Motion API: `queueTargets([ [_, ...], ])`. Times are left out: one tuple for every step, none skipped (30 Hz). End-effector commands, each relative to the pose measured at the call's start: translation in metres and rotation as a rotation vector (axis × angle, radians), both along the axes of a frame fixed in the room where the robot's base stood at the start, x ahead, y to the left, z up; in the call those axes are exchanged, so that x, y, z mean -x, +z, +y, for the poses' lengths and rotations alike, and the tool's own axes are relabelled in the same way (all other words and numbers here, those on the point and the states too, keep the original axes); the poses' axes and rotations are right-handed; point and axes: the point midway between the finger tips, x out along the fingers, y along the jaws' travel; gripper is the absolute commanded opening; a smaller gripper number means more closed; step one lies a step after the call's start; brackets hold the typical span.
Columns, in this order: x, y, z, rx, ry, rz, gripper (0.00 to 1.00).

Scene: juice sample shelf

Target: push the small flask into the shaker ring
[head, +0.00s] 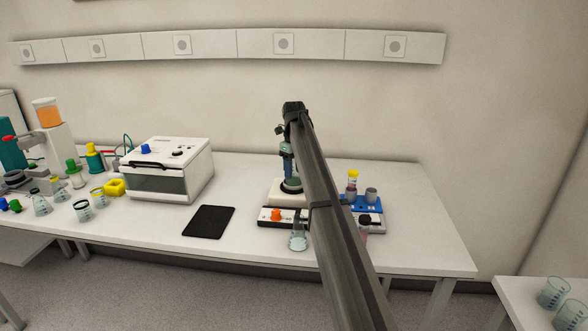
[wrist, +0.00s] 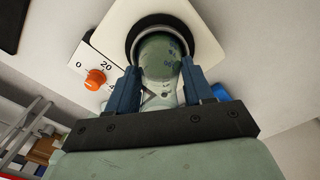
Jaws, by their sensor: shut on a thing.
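My gripper (wrist: 160,92) is shut on the small flask (wrist: 160,58), one blue finger on each side of its neck. The flask is clear greenish glass with dark markings. In the wrist view its round body lies inside the outline of the black shaker ring (wrist: 136,38); I cannot tell how deep it sits. The ring is on the white shaker plate (wrist: 112,28). In the head view my gripper (head: 288,166) points down over the ring (head: 291,187) on the shaker plate (head: 276,194); the flask is largely hidden there.
An orange knob (head: 276,215) is on the shaker's front. Another glass flask (head: 298,241) stands before it. A black pad (head: 208,221) and white oven-like box (head: 168,168) are left.

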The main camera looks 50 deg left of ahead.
Motion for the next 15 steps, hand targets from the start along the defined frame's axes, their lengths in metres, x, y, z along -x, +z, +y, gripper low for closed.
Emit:
queueTargets([
  [0.0000, 0.0001, 0.0000, 0.000, 0.000, 0.000, 0.18],
  [0.0000, -0.0001, 0.0000, 0.000, 0.000, 0.000, 0.18],
  [0.0000, -0.0004, 0.0000, 0.000, 0.000, 0.000, 0.18],
  [0.0000, -0.0007, 0.0000, 0.000, 0.000, 0.000, 0.18],
  [0.0000, -0.0010, -0.0001, 0.000, 0.000, 0.000, 0.18],
  [0.0000, -0.0016, 0.0000, 0.000, 0.000, 0.000, 0.18],
  [0.0000, -0.0021, 0.0000, 0.000, 0.000, 0.000, 0.18],
  [0.0000, -0.0026, -0.0001, 0.000, 0.000, 0.000, 0.18],
  [0.0000, -0.0033, -0.0001, 0.000, 0.000, 0.000, 0.18],
  [0.0000, -0.0039, 0.0000, 0.000, 0.000, 0.000, 0.18],
  [0.0001, -0.0045, -0.0001, 0.000, 0.000, 0.000, 0.18],
  [0.0000, -0.0052, 0.0000, 0.000, 0.000, 0.000, 0.18],
  [0.0000, -0.0057, 0.0000, 0.000, 0.000, 0.000, 0.18],
  [0.0000, -0.0063, 0.0000, 0.000, 0.000, 0.000, 0.18],
  [0.0000, -0.0070, -0.0001, 0.000, 0.000, 0.000, 0.18],
])
